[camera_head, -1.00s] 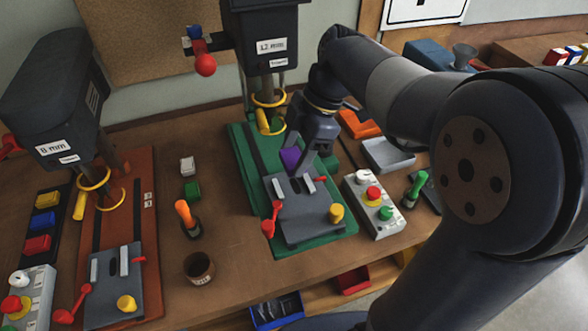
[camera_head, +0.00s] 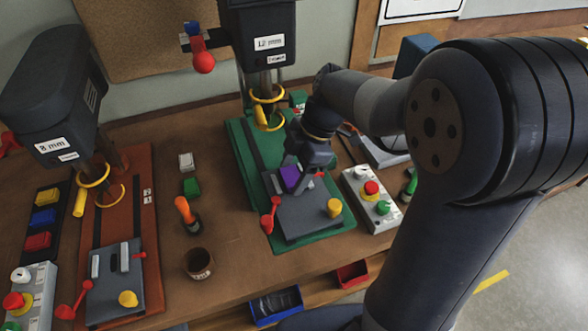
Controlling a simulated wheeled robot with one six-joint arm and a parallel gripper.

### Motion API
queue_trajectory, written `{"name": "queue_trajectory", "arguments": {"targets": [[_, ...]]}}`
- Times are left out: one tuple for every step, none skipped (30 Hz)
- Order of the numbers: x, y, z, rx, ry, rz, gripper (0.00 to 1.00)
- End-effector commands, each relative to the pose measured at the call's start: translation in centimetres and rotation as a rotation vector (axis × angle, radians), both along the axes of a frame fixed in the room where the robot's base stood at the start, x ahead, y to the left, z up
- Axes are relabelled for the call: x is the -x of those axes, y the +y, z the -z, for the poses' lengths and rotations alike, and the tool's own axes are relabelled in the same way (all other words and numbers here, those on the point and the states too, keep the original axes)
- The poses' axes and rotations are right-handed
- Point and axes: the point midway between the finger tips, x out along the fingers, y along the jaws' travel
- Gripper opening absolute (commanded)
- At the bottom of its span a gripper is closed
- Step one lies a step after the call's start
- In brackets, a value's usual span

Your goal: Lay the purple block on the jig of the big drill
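The purple block (camera_head: 290,177) is between the fingers of my gripper (camera_head: 293,182), which is shut on it. The fingers hide part of the block. My gripper points down over the back part of the grey jig (camera_head: 312,219) on the green base of the big drill (camera_head: 262,42), labelled 12 mm. I cannot tell whether the block touches the jig. The jig has a red lever (camera_head: 268,217) on its left and a yellow knob (camera_head: 334,207) at its front right. The block and fingers cover some of the jig's rear bars.
A smaller drill (camera_head: 55,100), labelled 8 mm, with its own jig (camera_head: 112,290) stands at the left. A button box (camera_head: 370,200) is close to the right of the green base. An orange-handled tool (camera_head: 186,212) and a brown cup (camera_head: 198,262) stand between the drills.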

Motion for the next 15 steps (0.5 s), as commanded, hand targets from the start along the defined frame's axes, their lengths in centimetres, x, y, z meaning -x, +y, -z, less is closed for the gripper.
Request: {"name": "queue_trajectory", "arguments": {"targets": [[0.00, 0.00, -0.03, 0.000, 0.000, 0.000, 0.65], [0.00, 0.00, -0.03, 0.000, 0.000, 0.000, 0.67], [0.00, 0.00, -0.03, 0.000, 0.000, 0.000, 0.70], [0.00, 0.00, -0.03, 0.000, 0.000, 0.000, 0.73], [0.00, 0.01, -0.04, 0.000, 0.000, 0.000, 0.75], [0.00, 0.00, -0.04, 0.000, 0.000, 0.000, 0.76], [0.00, 0.00, -0.04, 0.000, 0.000, 0.000, 0.76], [0.00, 0.00, -0.04, 0.000, 0.000, 0.000, 0.76], [0.01, 0.00, -0.04, 0.000, 0.000, 0.000, 0.76], [0.00, 0.00, -0.04, 0.000, 0.000, 0.000, 0.76], [0.00, 0.00, -0.04, 0.000, 0.000, 0.000, 0.76], [0.00, 0.00, -0.10, 0.000, 0.000, 0.000, 0.76], [0.00, 0.01, -0.17, 0.000, 0.000, 0.000, 0.76], [0.00, 0.01, -0.27, 0.000, 0.000, 0.000, 0.76], [0.00, 0.00, -0.49, 0.000, 0.000, 0.000, 0.76]]}}
